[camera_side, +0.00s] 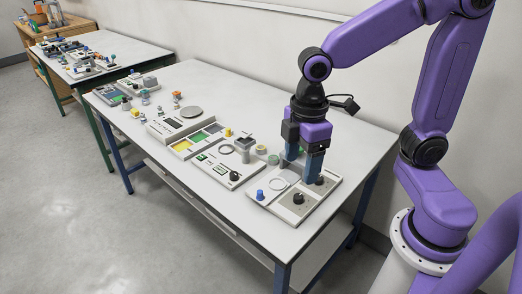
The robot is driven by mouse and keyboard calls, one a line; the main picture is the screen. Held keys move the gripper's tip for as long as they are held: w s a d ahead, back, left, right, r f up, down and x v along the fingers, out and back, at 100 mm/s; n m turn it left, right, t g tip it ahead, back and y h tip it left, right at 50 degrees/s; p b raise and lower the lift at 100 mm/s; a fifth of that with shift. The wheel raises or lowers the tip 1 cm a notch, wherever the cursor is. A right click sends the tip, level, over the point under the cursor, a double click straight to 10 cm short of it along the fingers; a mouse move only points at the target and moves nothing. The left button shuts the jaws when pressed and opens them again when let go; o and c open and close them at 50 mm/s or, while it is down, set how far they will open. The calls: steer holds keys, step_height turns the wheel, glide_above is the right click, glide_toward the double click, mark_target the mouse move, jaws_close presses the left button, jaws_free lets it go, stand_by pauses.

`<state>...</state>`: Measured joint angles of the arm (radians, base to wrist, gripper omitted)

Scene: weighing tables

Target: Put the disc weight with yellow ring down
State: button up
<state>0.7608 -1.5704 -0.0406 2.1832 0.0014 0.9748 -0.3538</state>
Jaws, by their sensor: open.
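My gripper (302,170) points straight down over the rear of the right-hand panel (272,204), its blue fingers apart. I cannot make out any weight between the fingers; the near finger hides part of that area. A small round grey piece with a pale yellowish top (261,149) stands on the table just left of the gripper, apart from it. It may be the disc weight with the yellow ring, but it is too small to be sure.
The right-hand panel carries a blue knob (260,195), a pale ring (278,184) and a black knob (298,198). The table's front strip (190,185) is clear.

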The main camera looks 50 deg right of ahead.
steer(key=w, duration=1.4)
steer(key=n, duration=0.3)
glide_above(260, 147)
step_height(260, 147, down, 9)
step_height(260, 147, down, 17)
steer(key=shift+r, duration=0.1)
jaws_close()
